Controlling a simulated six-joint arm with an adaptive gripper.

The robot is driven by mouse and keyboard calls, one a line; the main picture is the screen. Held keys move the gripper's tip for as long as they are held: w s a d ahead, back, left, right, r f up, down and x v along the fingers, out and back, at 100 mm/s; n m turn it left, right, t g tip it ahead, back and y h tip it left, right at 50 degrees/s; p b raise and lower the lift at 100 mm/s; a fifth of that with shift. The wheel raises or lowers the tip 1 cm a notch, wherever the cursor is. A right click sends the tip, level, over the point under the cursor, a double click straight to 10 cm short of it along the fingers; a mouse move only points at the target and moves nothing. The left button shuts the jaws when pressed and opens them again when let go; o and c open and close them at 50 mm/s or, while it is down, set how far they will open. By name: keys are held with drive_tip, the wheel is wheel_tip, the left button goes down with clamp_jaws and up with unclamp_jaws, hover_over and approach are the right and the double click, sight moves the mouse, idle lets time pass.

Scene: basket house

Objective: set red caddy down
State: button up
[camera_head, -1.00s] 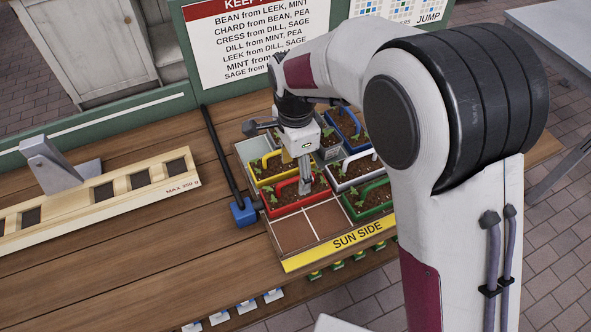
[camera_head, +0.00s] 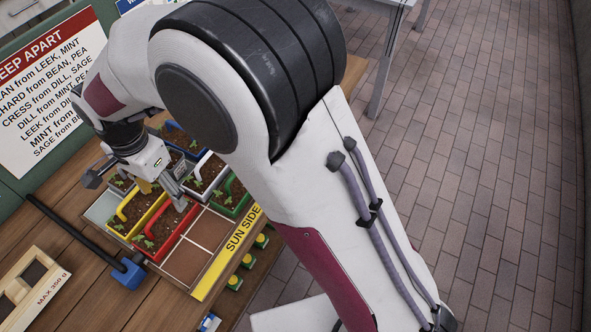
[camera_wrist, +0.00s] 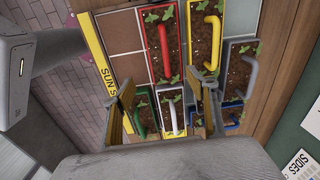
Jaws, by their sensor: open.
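The red caddy (camera_head: 176,233), with soil and seedlings, sits in a cell of the planter tray (camera_head: 200,290), beside the yellow caddy (camera_head: 123,208). In the wrist view its red handle (camera_wrist: 163,45) stands up at the upper middle. My gripper (camera_head: 182,203) is above the tray near the far end of the red caddy. In the wrist view my gripper (camera_wrist: 167,92) has its fingers wide apart with nothing held between them. White and green caddies show beyond the fingers. The fingers hide parts of the neighbouring caddies.
Two bare brown cells (camera_head: 185,263) lie beside the red caddy, along the yellow SUN SIDE edge (camera_head: 238,235). A grey cell (camera_wrist: 242,18) is also bare. A blue block on a black rod (camera_head: 130,272) and a wooden rack (camera_head: 30,285) lie left of the tray.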

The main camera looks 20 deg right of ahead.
drive_tip(key=s+d+r+n+t, duration=0.1)
drive_tip(key=s+d+r+n, duration=0.1)
drive_tip(key=d+r, duration=0.6)
drive_tip(key=s+d+r+n+t, duration=0.1)
drive_tip(key=s+d+r+n, duration=0.1)
drive_tip(key=d+r, duration=0.65)
drive_tip(key=s+d+n+t, duration=0.3)
drive_tip(key=s+d+n, duration=0.1)
drive_tip(key=s+d, duration=0.9)
drive_tip(key=d, duration=0.2)
drive_tip(key=shift+d+f, duration=0.3)
drive_tip(key=shift+f, duration=0.1)
